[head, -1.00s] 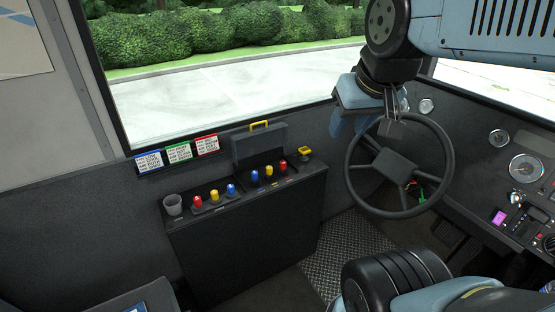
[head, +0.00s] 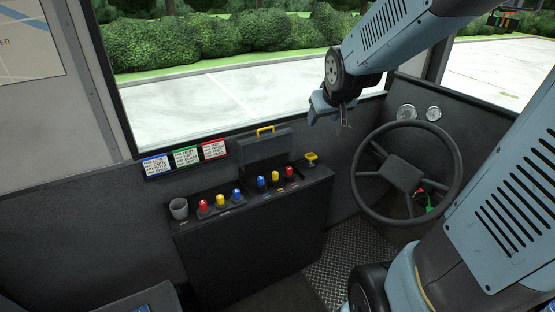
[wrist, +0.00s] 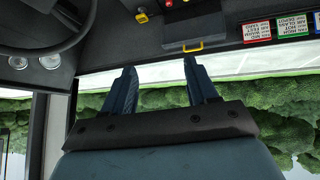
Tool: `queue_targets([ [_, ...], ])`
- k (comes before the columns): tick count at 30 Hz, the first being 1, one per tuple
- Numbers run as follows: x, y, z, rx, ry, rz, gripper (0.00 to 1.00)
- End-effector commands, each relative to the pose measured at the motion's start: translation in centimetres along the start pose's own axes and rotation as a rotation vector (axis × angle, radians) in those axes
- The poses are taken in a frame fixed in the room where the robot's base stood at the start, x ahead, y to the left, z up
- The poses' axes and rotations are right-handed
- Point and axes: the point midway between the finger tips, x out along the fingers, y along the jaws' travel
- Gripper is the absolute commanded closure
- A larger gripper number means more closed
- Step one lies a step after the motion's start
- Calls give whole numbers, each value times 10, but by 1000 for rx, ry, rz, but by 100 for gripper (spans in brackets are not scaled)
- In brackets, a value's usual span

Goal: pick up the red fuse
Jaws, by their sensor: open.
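Two red fuse-like pegs stand on the black console (head: 255,235). One red peg (head: 203,205) is at the left end of a row with yellow and blue pegs. The other red peg (head: 293,171) is at the right end of a second row; a red peg also shows at the top of the wrist view (wrist: 168,3). I cannot tell which is the named fuse. My gripper (head: 345,122) is open and empty in front of the window, above and right of the console, apart from both. Its spread fingers (wrist: 160,68) show in the wrist view.
A black case (head: 263,147) with a yellow handle stands behind the right row. A grey cup (head: 179,208) sits at the console's left end, a yellow-topped piece (head: 311,159) at its right. The steering wheel (head: 407,178) stands to the right. Labels (head: 186,157) line the wall.

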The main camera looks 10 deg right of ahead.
Motion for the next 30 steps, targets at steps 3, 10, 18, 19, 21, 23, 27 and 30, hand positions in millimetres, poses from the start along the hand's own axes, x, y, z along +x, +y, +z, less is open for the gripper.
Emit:
queue_targets([
  [3, 38, 2, -10, -21, 33, -1, 42],
  [10, 106, 4, -23, -55, 115, -13, 42],
  [18, 182, 1, -24, -85, 216, -36, 42],
  [19, 190, 0, -23, -87, 227, -39, 42],
  [21, 209, -2, -20, -90, 255, -48, 42],
  [23, 224, -3, -17, -92, 279, -55, 42],
  [27, 258, -7, -6, -88, 334, -73, 42],
  [30, 280, -9, 3, -80, 376, -85, 42],
])
